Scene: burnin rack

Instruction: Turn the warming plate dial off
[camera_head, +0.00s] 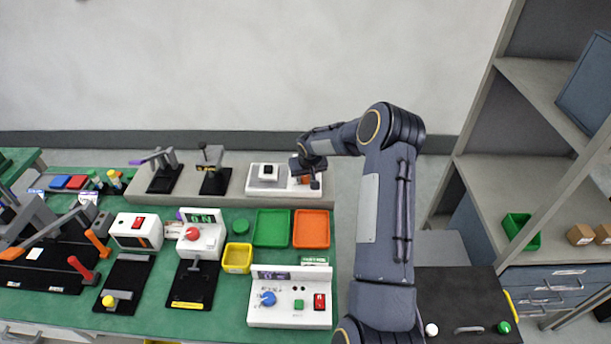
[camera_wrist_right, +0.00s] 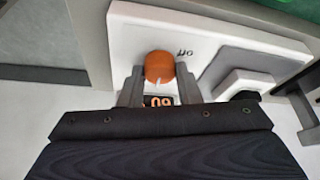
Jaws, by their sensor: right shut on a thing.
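The white warming plate unit (camera_head: 256,187) stands on the grey raised ledge at the back of the green table. Its orange dial (camera_wrist_right: 160,66) shows in the right wrist view, with a small white mark on its lower right side. An upside-down "off" label is printed on the panel beside the dial. My right gripper (camera_wrist_right: 158,84) is shut on the dial, one finger on each side. In the head view the right gripper (camera_head: 306,177) covers most of the dial. A small display with orange digits (camera_wrist_right: 158,100) is partly hidden by the gripper. My left gripper is out of view.
A blocky black-and-white part (camera_wrist_right: 250,82) rises beside the dial. Lever fixtures (camera_head: 212,170) stand left of the unit. Green (camera_head: 271,211) and orange (camera_head: 311,215) trays lie in front. A white control box with a blue knob (camera_head: 268,298) is nearer. Shelves (camera_head: 490,170) stand right.

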